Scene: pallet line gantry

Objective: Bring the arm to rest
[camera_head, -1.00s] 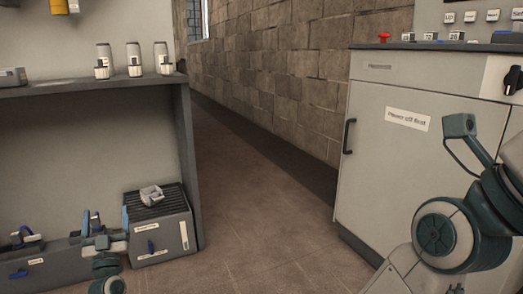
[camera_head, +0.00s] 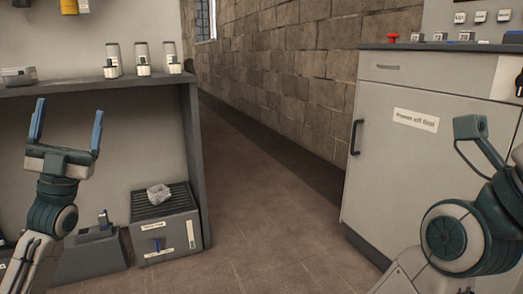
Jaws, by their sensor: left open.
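My right arm (camera_head: 455,235) shows at the lower right, in front of the grey cabinet. The fingertips of my right gripper do not show.
A workbench (camera_head: 100,86) stands at the left, with several white-and-grey containers on top. Below it, a grey box (camera_head: 165,238) bears a crumpled light object (camera_head: 159,194). A grey cabinet (camera_head: 385,150) with a red button (camera_head: 392,38) stands at the right. Open floor (camera_head: 270,215) lies between.

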